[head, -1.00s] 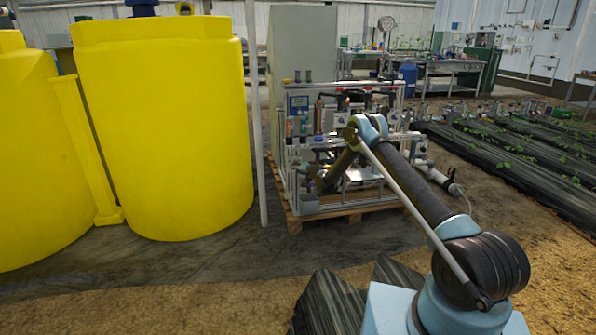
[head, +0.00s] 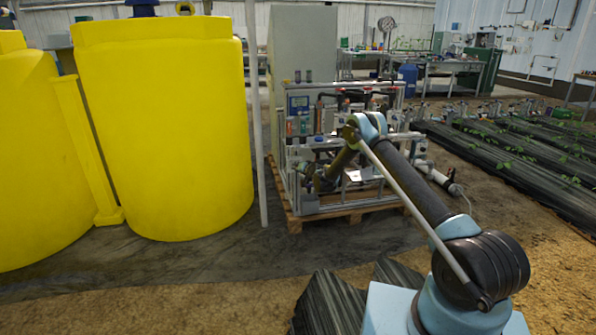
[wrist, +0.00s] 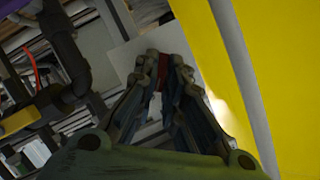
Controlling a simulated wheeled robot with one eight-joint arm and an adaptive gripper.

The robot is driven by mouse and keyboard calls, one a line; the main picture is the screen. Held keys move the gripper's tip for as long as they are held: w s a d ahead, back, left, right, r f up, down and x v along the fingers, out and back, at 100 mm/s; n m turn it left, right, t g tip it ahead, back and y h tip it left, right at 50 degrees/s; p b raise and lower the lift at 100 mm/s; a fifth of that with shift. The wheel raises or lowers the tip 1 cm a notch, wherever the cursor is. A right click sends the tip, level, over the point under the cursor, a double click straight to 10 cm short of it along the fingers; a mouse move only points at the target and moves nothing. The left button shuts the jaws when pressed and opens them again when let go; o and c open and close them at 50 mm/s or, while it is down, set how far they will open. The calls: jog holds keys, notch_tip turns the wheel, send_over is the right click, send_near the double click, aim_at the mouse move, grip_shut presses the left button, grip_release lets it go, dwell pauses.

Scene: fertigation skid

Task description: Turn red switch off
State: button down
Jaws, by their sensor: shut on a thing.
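In the wrist view, my gripper (wrist: 164,64) has its two dark jointed fingers drawn together at the tips. A narrow strip of the red switch (wrist: 162,72) shows between the fingertips, in front of a pale grey panel (wrist: 126,62). The fingers are shut on it and hide most of it, so I cannot tell its setting. In the head view, my gripper (head: 309,178) is low at the left front of the skid (head: 350,192). The switch cannot be made out there.
A large yellow tank (head: 165,130) stands left of the skid, with a thin pale post (head: 255,110) between them. Dark pipes (wrist: 66,58) and frame bars lie left of my gripper in the wrist view. The skid rests on a wooden pallet (head: 345,212).

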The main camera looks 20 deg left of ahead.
jog(key=shift+s+a+n+t+h, duration=0.15)
jog(key=shift+n+t+h, duration=0.75)
jog(key=shift+n, duration=0.95)
jog(key=shift+a+n+t+h, duration=0.1)
jog(key=shift+n+t+h, duration=0.4)
jog(key=shift+n+h, duration=1.05)
jog(key=shift+s+a+n+t+h, duration=0.15)
jog(key=shift+n+t+h, duration=0.65)
jog(key=shift+n, duration=1.3)
jog(key=shift+w+f, duration=0.1)
jog(key=shift+w, duration=0.05)
jog(key=c, duration=1.7)
grip_release()
jog(key=shift+a, duration=0.1)
